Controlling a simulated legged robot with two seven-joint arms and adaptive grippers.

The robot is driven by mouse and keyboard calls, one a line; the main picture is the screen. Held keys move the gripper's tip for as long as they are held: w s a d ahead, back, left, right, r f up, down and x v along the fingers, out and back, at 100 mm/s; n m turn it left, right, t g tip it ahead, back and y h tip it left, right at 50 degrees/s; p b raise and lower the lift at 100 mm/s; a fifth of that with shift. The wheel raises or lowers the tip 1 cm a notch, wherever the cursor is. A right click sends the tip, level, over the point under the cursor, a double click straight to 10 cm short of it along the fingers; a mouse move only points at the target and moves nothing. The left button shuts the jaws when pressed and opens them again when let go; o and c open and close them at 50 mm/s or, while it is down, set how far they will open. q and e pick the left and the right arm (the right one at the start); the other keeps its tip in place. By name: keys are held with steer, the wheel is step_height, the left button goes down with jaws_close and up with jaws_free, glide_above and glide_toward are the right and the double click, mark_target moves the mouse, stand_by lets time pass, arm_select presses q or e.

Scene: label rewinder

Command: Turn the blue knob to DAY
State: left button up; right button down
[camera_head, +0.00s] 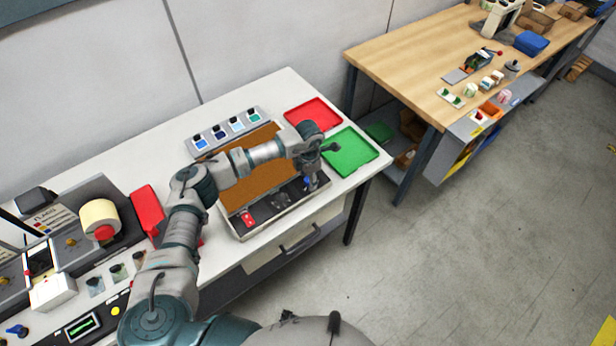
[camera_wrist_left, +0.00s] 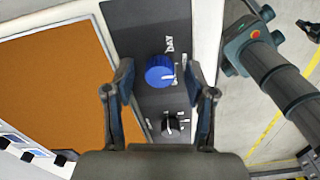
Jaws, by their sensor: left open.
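The blue knob (camera_wrist_left: 160,71) sits on a dark grey panel strip in the left wrist view. Its white pointer line points right and slightly down. The label DAY (camera_wrist_left: 170,45) is printed beside it, toward the upper right. My left gripper (camera_wrist_left: 160,77) is open, with one finger to each side of the knob in this view; I see no contact. In the head view my left gripper (camera_head: 311,181) is over the right end of the panel strip, and it largely hides the knob there. My right gripper is not in view.
A smaller black knob (camera_wrist_left: 171,126) is near the blue one. A brown board (camera_head: 262,182) lies beside the strip. A red tray (camera_head: 313,113) and a green tray (camera_head: 352,153) are nearby on the white table (camera_head: 288,82). A red switch (camera_head: 248,218) is at the strip's left end.

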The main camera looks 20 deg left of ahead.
arm_select(q)
steer(key=shift+d, duration=0.15)
steer(key=shift+c, duration=0.5)
steer(key=shift+r, duration=0.1)
steer(key=c, duration=0.4)
steer(key=shift+a, duration=0.2)
jaws_close()
steer(key=shift+a, duration=0.1)
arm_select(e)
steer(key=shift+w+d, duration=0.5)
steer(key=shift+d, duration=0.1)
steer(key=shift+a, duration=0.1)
